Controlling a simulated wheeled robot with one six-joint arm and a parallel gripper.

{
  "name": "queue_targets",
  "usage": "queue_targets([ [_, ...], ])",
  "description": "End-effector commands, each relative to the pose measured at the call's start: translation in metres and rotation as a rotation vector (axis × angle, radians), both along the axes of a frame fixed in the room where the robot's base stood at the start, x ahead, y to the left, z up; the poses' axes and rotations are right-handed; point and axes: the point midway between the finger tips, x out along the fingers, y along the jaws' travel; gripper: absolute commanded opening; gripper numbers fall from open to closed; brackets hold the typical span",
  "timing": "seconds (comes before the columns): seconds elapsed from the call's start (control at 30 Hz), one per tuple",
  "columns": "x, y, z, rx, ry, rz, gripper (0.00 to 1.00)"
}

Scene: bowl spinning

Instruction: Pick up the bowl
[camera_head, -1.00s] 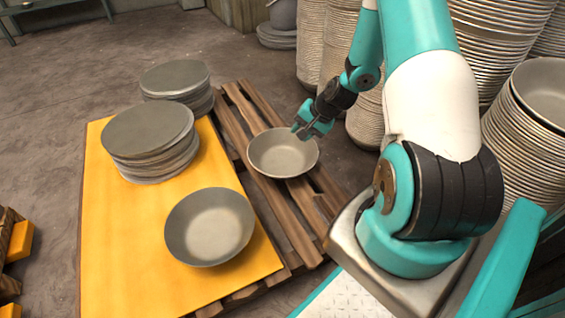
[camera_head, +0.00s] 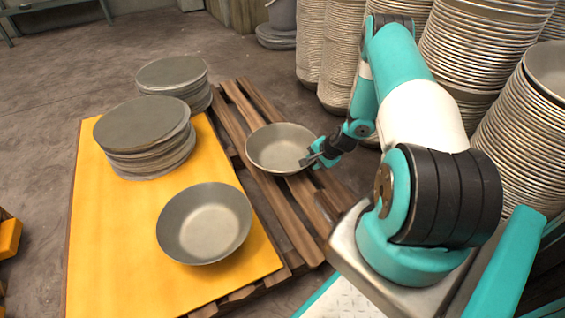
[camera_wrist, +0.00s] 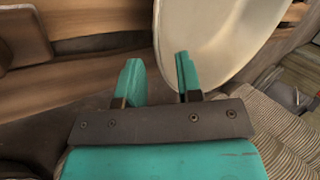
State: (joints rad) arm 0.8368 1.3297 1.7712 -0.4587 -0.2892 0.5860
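A grey metal bowl (camera_head: 275,148) sits upright on the wooden pallet. A second grey bowl (camera_head: 205,222) stands on the yellow board at the front. My gripper (camera_head: 313,158) is at the right rim of the pallet bowl, with one finger appearing over the bowl's inside. In the wrist view, my gripper (camera_wrist: 160,76) has its two teal fingers apart. The pale bowl (camera_wrist: 215,35) fills the upper right there, its edge showing between the fingers and the right finger overlapping it. I cannot tell whether a finger touches it.
Stacks of grey plates (camera_head: 145,135) stand on the left part of the yellow board (camera_head: 110,250) and behind it (camera_head: 175,75). Tall bowl stacks (camera_head: 475,50) rise behind my arm at the right. The pallet (camera_head: 300,220) has bare slats in front of the bowl.

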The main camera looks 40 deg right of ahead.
Motion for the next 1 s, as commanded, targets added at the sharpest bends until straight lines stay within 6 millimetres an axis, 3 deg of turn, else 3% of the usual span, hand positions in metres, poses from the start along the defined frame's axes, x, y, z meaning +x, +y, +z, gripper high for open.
queue_targets([
  [0.17,0.005,0.001,-0.009,0.0,0.0,0.0,0.33],
  [0.47,0.029,0.006,-0.044,0.0,0.0,0.001,0.33],
  [0.73,0.032,0.006,-0.044,0.0,0.0,0.0,0.33],
  [0.87,0.032,0.006,-0.044,0.001,0.0,0.001,0.03],
  [1.0,0.032,0.006,-0.044,0.001,0.0,0.001,0.0],
])
